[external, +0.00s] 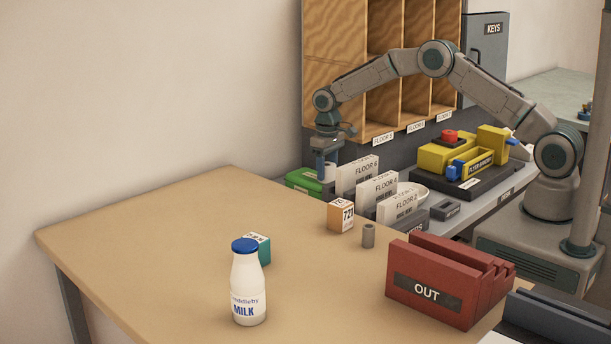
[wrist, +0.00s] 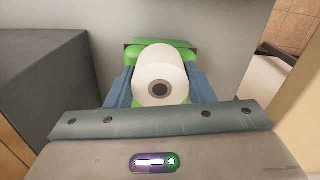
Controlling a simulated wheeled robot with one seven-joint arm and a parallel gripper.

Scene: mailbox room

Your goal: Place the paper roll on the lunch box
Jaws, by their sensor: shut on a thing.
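The white paper roll (wrist: 160,62) is between the blue fingers of my gripper (wrist: 158,88), seen end-on with its dark core facing the camera. My gripper (external: 328,170) is shut on the roll, which shows as a small white patch (external: 330,171) in the external view. In the wrist view, green parts of the lunch box (wrist: 180,44) show behind and beside the roll. I cannot tell whether the roll touches the box.
White floor-labelled card holders (external: 357,173) stand just right of the lunch box. Wooden pigeonholes (external: 390,60) rise behind. A cube (external: 341,216), a small grey cylinder (external: 368,235), a milk bottle (external: 248,285) and a red OUT tray (external: 440,285) stand on the tan table (external: 150,240).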

